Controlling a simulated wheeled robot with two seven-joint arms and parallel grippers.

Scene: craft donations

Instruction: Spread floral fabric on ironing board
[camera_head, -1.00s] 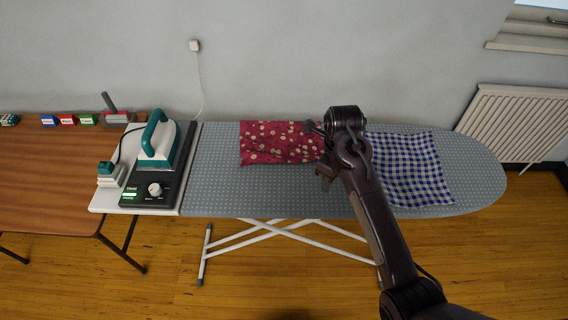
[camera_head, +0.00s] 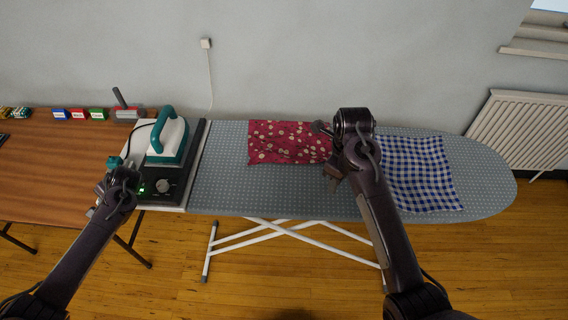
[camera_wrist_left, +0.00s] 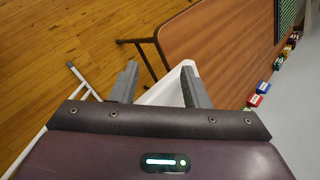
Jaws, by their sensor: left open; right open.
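The red floral fabric (camera_head: 284,142) lies on the left-middle part of the grey dotted ironing board (camera_head: 270,192). It looks fairly flat with some creases, and its right edge is hidden behind my right gripper. My right gripper (camera_head: 327,160) is over that right edge, open; I cannot tell if it touches the cloth. My left gripper (camera_head: 122,172) is in front of the iron station at the board's left end. It shows open and empty in the left wrist view (camera_wrist_left: 156,88).
A blue checked cloth (camera_head: 422,172) lies on the board's right part. A teal and white iron (camera_head: 167,140) stands on its station at the left end. A brown table (camera_head: 45,175) holds small coloured boxes (camera_head: 78,114). A radiator (camera_head: 525,128) is at the right.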

